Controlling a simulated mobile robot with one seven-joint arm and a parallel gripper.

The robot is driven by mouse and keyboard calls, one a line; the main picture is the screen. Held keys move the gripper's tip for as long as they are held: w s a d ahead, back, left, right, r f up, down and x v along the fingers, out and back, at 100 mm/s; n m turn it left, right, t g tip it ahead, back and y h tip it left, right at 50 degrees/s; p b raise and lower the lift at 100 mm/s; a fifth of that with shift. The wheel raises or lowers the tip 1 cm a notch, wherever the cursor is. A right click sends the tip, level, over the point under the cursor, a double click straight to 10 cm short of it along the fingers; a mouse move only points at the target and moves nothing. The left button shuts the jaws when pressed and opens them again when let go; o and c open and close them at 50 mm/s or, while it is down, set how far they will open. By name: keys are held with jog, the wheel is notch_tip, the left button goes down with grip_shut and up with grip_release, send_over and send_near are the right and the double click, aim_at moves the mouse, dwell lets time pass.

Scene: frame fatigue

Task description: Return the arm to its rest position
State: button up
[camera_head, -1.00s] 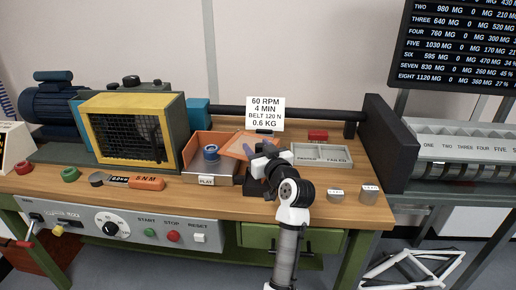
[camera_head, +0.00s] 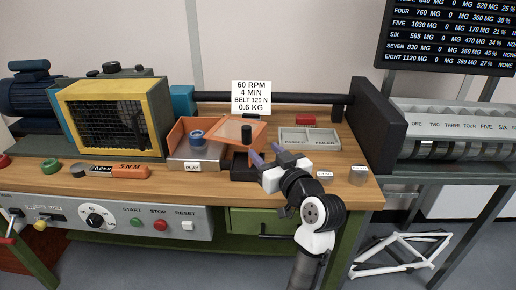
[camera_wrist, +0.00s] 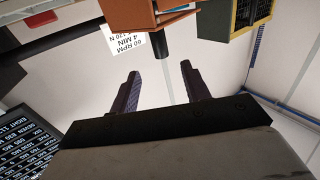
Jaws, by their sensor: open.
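My gripper (camera_head: 266,154) is above the wooden bench, close to the black block by the orange-lidded box, with the arm reaching up from the bottom right of the head view. In the wrist view my gripper (camera_wrist: 160,85) shows two dark fingers spread apart with nothing between them. The wrist view looks toward the pale wall, with the bench things at its upper edge. Whether the fingers touch anything in the head view is hard to tell.
An orange box (camera_head: 185,135) labelled PLAY holds a blue ring, its orange lid (camera_head: 238,131) tilted open. A grey two-part tray (camera_head: 308,139) lies to the right, with small metal weights (camera_head: 327,173) before it. A yellow-framed guard (camera_head: 72,100) stands left. A white bike frame (camera_head: 400,250) lies below.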

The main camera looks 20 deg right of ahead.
jog(key=shift+s, duration=0.5)
